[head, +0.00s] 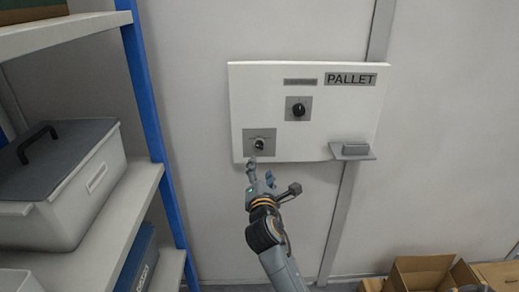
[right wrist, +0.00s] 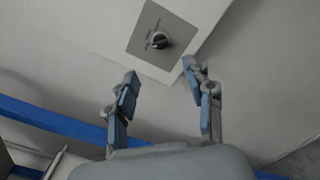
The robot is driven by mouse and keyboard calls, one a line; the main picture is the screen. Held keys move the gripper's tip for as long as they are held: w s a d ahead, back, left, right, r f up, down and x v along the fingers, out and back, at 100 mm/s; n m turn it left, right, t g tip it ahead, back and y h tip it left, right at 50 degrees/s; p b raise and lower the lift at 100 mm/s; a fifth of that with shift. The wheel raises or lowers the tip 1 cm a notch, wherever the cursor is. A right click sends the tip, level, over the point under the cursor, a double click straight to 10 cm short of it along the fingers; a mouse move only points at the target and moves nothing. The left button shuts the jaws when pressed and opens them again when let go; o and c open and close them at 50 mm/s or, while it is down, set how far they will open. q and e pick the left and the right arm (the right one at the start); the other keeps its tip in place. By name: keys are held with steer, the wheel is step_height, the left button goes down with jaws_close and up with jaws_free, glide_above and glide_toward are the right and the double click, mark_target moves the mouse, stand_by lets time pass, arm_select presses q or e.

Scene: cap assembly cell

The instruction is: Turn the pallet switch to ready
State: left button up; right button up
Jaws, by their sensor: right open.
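The white pallet panel (head: 340,110) is on the wall, with a "PALLET" label (head: 351,80) at its upper right. A black round knob (head: 298,110) sits on a grey plate near the panel's middle. A second small dark knob (head: 259,145) sits on a grey plate at the lower left; it also shows in the right wrist view (right wrist: 158,41). The knobs' lettering is too small to read. My right gripper (head: 250,166) is just below the lower-left knob. In the right wrist view its open fingers (right wrist: 162,75) are apart and empty, with the knob beyond their tips.
A grey ledge (head: 352,151) juts from the panel's lower right. At left stands a shelf with a blue post (head: 155,120) and a lidded grey bin (head: 75,190). Cardboard boxes (head: 425,272) are on the floor at lower right. The wall right of the panel is clear.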

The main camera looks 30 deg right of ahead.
mark_target(260, 147)
steer(key=x, duration=1.1)
steer(key=shift+w+p, duration=0.2)
steer(key=shift+p, duration=0.1)
steer(key=shift+c, duration=0.2)
jaws_close()
